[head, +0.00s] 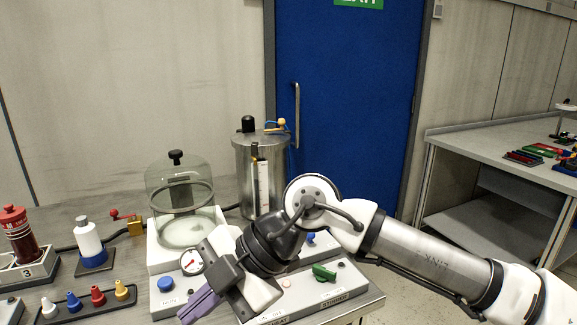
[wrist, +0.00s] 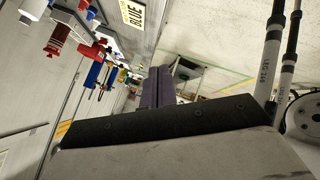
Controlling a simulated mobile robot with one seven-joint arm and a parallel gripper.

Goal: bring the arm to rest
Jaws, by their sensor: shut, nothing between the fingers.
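My arm reaches in from the right in the head view and bends down over the bench. My gripper (head: 190,315) has purple fingers that point down and to the left, in front of the pump unit (head: 335,293). The fingers are together with nothing between them. They also show in the wrist view (wrist: 158,88), side by side. The wrist hides part of the pump unit's panel. A pressure gauge (head: 190,262) stands just behind my gripper.
A glass bell jar (head: 180,195) and a metal drum (head: 260,175) stand behind my wrist. At left are a red bottle (head: 20,235), a white bottle (head: 88,240) and a rack of coloured plugs (head: 85,305). A second table (head: 480,145) is at right; floor lies between.

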